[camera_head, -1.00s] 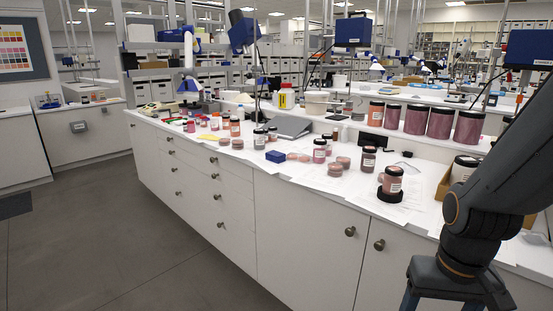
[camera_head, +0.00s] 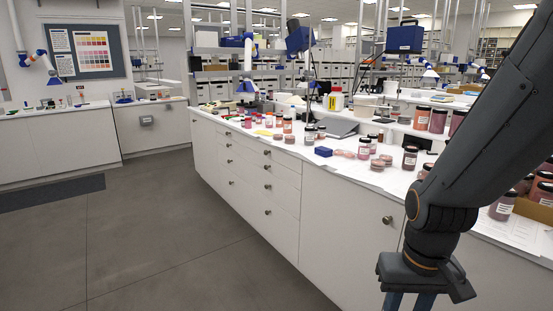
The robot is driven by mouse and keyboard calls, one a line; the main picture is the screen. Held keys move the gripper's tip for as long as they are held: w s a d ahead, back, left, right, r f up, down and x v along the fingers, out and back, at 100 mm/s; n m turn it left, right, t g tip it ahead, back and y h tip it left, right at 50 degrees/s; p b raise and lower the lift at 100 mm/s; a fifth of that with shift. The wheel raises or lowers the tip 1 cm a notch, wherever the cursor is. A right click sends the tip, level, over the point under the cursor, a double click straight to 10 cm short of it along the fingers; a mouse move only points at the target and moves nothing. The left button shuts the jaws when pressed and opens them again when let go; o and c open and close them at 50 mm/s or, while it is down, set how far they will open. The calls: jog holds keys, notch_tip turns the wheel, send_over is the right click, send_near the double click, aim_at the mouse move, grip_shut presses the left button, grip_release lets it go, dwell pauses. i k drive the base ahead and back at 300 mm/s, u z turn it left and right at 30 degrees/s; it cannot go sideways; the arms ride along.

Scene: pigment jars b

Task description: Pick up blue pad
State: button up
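The blue pad (camera_head: 323,152) is a small dark blue block lying on the white bench top, left of some low pinkish dishes. Nothing touches it from above. My gripper (camera_head: 409,303) hangs at the bottom right of the head view, in front of the bench cabinets and well apart from the pad. Its two blue fingers show a gap between them, with nothing seen held. Their tips are cut off by the lower picture edge.
The white bench (camera_head: 350,166) carries several pigment jars, including a dark-lidded jar (camera_head: 410,158) right of the pad. A raised shelf with larger jars (camera_head: 438,121) runs behind. Open grey floor (camera_head: 160,235) lies on the left.

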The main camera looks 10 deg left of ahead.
aim_at(321, 151)
jog(key=u, duration=1.4)
jog(key=i, duration=1.55)
jog(key=z, duration=0.65)
jog(key=i, duration=0.85)
jog(key=z, duration=1.45)
jog(key=i, duration=0.95)
jog(key=z, duration=0.15)
